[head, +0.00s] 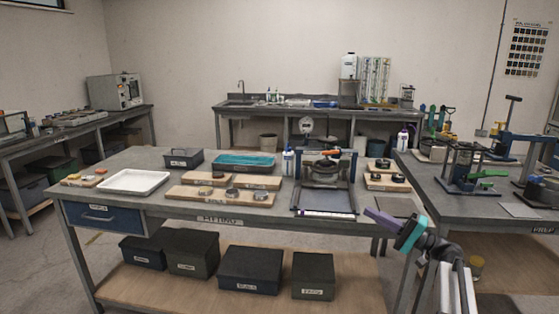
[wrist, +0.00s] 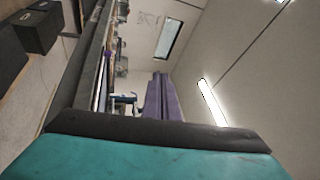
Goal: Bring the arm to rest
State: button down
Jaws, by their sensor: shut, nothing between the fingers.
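My gripper (head: 384,220) shows at the lower right of the head view, with purple fingers and a teal body on my dark and white arm. It is in front of the middle table's (head: 225,222) right front corner and points up and to the left. It is shut and empty. In the wrist view its purple fingers (wrist: 163,100) lie together beyond the teal body. The wrist picture is tilted on its side and shows the wall, a window, a ceiling light and the table edge on the left.
On the middle table are a white tray (head: 134,181), a teal-lined tray (head: 244,162), wooden boards and a blue-framed fixture (head: 325,180). Dark boxes (head: 250,270) stand on its lower shelf. A right-hand table (head: 460,201) carries blue and green lever devices. Open floor shows at the left.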

jog(key=s+a+f+g+p, duration=0.1)
jog(key=s+a+f+g, duration=0.1)
jog(key=a+f, duration=0.65)
jog(key=s+a+f+g+p, duration=0.1)
jog(key=s+a+f+g, duration=0.1)
jog(key=a+f, duration=0.7)
jog(key=s+a+f+g+h+p, duration=0.1)
jog(key=s+a+f+g+h, duration=0.1)
jog(key=s+a+f, duration=0.4)
jog(key=s+a+f+g+h, duration=0.15)
jog(key=s+f, duration=0.25)
jog(key=f, duration=0.4)
jog(key=s+a+f+g+h+p, duration=0.1)
jog(key=s+a+f+g, duration=0.2)
jog(key=s+f, duration=0.35)
jog(key=s+f+n+g+h, duration=0.2)
jog(key=s+f+g+h, duration=0.35)
jog(key=s+f, duration=1.1)
jog(key=s+d+f+n+h, duration=0.3)
jog(key=s+d+h, duration=0.5)
jog(key=s+d, duration=0.3)
jog(key=d, duration=0.4)
jog(key=shift+d+f+h+p, duration=0.2)
jog(key=shift+h+p, duration=0.1)
jog(key=shift+p, duration=0.1)
